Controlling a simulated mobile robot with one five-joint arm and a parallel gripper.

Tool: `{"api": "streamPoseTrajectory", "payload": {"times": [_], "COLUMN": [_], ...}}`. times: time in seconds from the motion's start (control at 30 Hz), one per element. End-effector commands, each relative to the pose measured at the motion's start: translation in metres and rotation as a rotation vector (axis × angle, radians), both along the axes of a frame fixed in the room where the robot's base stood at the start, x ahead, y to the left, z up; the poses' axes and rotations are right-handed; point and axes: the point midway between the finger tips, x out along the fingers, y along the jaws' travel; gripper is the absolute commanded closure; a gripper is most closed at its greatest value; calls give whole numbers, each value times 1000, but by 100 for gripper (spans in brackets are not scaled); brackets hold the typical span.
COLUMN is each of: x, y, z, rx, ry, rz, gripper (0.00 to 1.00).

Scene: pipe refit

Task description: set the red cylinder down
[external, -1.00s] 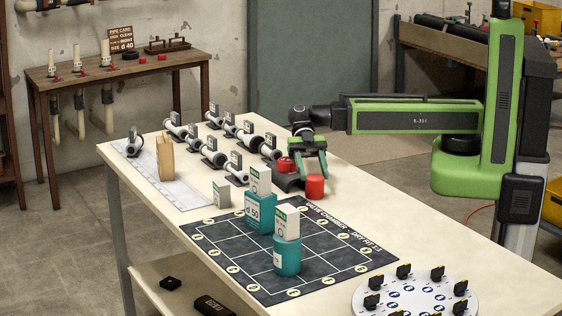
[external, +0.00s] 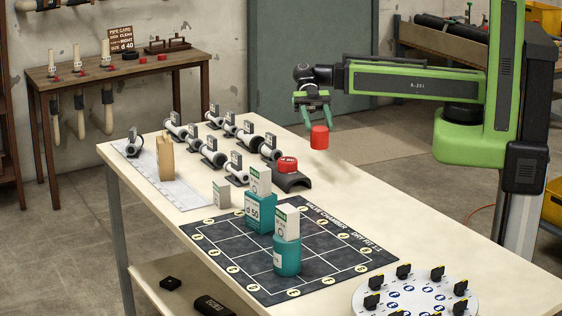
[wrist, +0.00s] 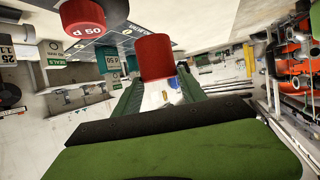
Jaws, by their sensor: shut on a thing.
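The red cylinder (external: 319,138) hangs upright in the air near the far right edge of the bench, with a gap under it. My gripper (external: 318,123) is shut on it, its green fingers at the cylinder's two sides. In the wrist view the red cylinder (wrist: 154,58) sits between the fingertips (wrist: 157,80). A second red piece (external: 287,163) rests on a black saddle block (external: 290,181) on the bench, to the left and below my gripper. This red piece also shows in the wrist view (wrist: 82,16), with lettering on its side.
The dark gridded mat (external: 252,272) lies on the bench (external: 420,281), bearing a teal box (external: 260,214) and a teal cylinder (external: 287,258) with cards. Several pipe fittings (external: 213,152) stand left of the saddle. A round dial plate (external: 415,300) lies at the front right.

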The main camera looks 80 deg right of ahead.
Motion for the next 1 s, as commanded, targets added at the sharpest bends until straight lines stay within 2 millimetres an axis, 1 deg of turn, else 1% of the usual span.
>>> {"api": "streamPoseTrajectory", "payload": {"times": [0.13,0.2,0.27,0.37,0.47,0.5,0.57,0.6,0.67,0.7,0.77,0.8,0.9,1.0], "x": [0,5,13,39,78,96,124,142,170,188,215,231,263,282], "y": [-2,1,6,20,38,46,55,61,67,69,69,67,62,61], "z": [2,1,1,0,0,0,0,1,2,4,7,9,8,3], "rx": [2,0,-3,-9,-18,-20,-23,-23,-21,-18,-15,-13,-25,-36], "ry": [0,0,-2,-4,-6,-5,-3,-2,-1,1,2,1,2,4], "rz": [-1,-16,-48,-144,-292,-358,-464,-535,-643,-718,-828,-904,-1090,-1242], "gripper": [100,100,100,100,100,100,100,100,100,100,100,100,100,100]}}
